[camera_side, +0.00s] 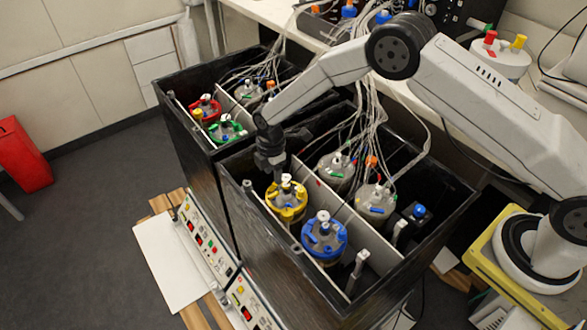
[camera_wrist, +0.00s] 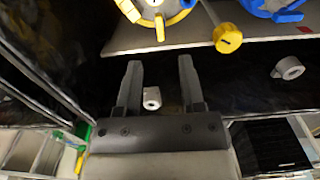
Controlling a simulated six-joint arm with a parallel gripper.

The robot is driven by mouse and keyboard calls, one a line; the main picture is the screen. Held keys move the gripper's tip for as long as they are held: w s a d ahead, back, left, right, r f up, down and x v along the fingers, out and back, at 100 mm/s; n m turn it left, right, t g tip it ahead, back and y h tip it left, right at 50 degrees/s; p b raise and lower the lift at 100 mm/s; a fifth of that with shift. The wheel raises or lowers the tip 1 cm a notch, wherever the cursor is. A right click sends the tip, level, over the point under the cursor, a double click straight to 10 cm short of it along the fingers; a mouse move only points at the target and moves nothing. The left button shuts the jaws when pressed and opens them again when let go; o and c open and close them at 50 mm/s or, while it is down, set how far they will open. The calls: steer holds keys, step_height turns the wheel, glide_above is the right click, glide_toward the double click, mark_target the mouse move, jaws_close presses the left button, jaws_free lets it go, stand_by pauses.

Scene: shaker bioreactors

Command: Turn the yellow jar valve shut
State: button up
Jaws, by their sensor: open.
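The yellow-lidded jar (camera_side: 286,201) stands in the front black shaker box, left of a blue-lidded jar (camera_side: 324,238). Its yellow lid (camera_wrist: 155,14) is cut off by the top edge of the wrist view, with a yellow tab pointing toward my gripper. A round yellow knob (camera_wrist: 227,38) sits to the right of that lid; I cannot tell which yellow part is the valve. My gripper (camera_side: 273,168) hangs above and just behind the yellow jar in the side view. In the wrist view my gripper (camera_wrist: 160,65) is open, with nothing held between its fingers.
Red-lidded (camera_side: 206,109) and green-lidded (camera_side: 227,129) jars stand in the rear box. Cables and tubes (camera_side: 370,110) hang over both boxes. Box walls, a light divider (camera_side: 345,220) and upright metal posts (camera_side: 358,268) stand close by. A small white cylinder (camera_wrist: 152,98) shows between the fingers, apparently below them.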

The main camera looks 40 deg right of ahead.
mark_target(274, 194)
steer(key=shift+f, duration=0.1)
steer(key=shift+f, duration=3.8)
jaws_close()
